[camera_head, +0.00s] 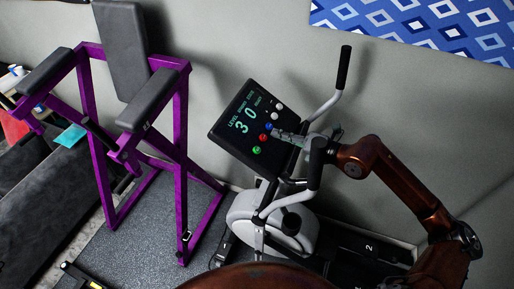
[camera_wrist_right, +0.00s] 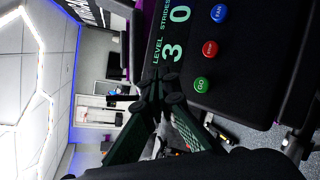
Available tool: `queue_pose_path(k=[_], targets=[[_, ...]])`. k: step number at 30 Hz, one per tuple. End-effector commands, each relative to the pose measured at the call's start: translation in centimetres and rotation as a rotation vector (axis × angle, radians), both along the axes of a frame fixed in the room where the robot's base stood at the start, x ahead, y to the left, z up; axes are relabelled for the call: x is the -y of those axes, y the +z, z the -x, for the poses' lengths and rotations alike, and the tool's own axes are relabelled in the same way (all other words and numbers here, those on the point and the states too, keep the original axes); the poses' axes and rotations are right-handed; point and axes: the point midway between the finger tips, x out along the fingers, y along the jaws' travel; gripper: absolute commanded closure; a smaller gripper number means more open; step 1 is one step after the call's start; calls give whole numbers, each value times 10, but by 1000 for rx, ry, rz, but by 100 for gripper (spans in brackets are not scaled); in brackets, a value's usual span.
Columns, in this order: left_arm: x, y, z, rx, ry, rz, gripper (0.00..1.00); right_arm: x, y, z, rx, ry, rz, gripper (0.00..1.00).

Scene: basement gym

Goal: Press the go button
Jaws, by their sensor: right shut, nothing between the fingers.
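The green go button (camera_head: 257,150) is the lowest of the coloured buttons on the exercise machine's dark console (camera_head: 225,133). My right gripper (camera_head: 277,132) is shut and empty, at the console's right side near the blue and red buttons in the head view. In the wrist view its fingertips (camera_wrist_right: 163,88) are left of the green button, with a gap in the picture. I cannot tell how far they are from the console face. My left gripper is not in view.
A red button (camera_head: 264,138) and a blue button (camera_head: 269,126) sit above the green one, with white knobs (camera_head: 278,115) further up. The machine's handlebars (camera_head: 343,68) rise beside my right arm. A purple padded frame (camera_head: 179,150) stands to the left.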

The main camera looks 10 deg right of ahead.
Motion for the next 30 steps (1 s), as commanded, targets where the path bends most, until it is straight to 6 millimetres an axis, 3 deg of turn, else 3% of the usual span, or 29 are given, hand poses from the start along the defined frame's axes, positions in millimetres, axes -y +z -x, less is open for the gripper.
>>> queue_pose_path(k=[8,24,30], targets=[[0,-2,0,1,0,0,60,-2,-4,-2,0,-1,-2,100],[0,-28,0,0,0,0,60,-31,-62,-22,-1,-1,-6,100],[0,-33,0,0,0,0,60,-37,-72,-26,1,0,-4,100]])
